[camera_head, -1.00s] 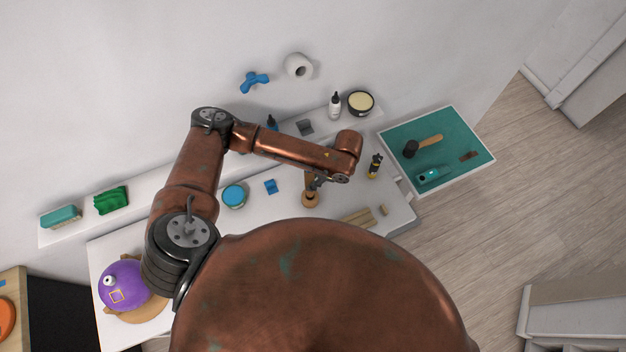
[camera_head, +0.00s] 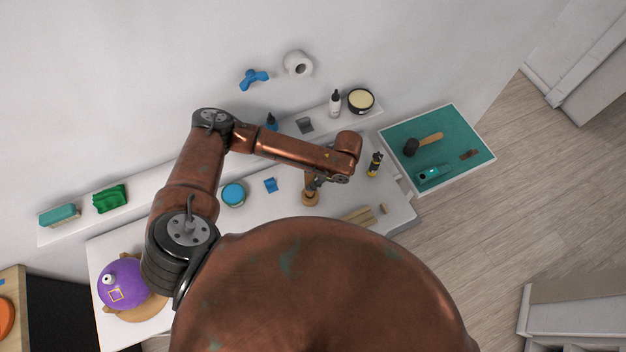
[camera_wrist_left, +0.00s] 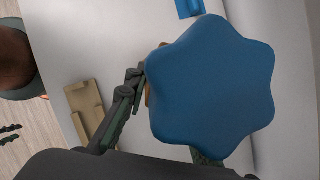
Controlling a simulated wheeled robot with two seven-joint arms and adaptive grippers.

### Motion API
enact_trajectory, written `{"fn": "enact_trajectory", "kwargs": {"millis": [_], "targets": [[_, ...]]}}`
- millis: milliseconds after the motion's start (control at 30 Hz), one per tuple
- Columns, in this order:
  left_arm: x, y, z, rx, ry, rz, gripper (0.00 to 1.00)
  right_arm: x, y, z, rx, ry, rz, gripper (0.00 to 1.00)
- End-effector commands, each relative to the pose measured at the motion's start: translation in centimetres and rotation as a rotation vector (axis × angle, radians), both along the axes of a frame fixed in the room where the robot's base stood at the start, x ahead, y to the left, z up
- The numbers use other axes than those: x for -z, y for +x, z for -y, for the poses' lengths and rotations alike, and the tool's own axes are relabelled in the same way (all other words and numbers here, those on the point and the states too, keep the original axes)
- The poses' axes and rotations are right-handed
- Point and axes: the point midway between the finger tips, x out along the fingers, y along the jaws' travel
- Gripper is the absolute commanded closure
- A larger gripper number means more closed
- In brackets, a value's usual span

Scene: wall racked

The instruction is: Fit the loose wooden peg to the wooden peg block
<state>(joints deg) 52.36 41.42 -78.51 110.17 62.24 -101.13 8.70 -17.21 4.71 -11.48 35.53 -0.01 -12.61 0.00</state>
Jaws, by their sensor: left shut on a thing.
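My left gripper (camera_head: 317,184) reaches down over the white table, and its fingers also show in the left wrist view (camera_wrist_left: 162,130). A blue star-shaped end (camera_wrist_left: 212,88) fills the space in front of the fingers and hides the grip; I take it for the top of the loose peg, held in the shut fingers. A brown wooden piece with a round foot (camera_head: 310,199) stands right at the gripper; I cannot tell whether it touches the held piece. A tan wooden piece with raised edges (camera_head: 360,216) lies nearby. Which one is the peg block is unclear. My right gripper is out of view.
A wall shelf (camera_head: 155,193) runs behind. A teal tray with tools (camera_head: 452,125) is at the right. A purple object (camera_head: 124,284) is at the left.

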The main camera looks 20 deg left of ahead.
Motion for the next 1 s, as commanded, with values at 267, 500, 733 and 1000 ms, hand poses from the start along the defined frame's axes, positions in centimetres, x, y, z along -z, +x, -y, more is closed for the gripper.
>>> {"fn": "enact_trajectory", "kwargs": {"millis": [267, 500, 733, 1000], "targets": [[0.9, 0.0, 0.0, 0.0, 0.0, 0.001, 1.0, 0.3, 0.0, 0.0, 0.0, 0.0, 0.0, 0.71], [1.5, 0.0, 0.0, 0.0, -0.001, 0.001, 1.0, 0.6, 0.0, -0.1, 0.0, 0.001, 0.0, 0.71], [2.2, 0.0, 0.0, 0.0, -0.001, 0.0, 1.0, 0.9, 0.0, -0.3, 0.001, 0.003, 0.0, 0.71], [2.9, 0.0, 0.0, 0.0, -0.001, 0.0, 1.0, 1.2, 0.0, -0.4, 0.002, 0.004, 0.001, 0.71]]}}
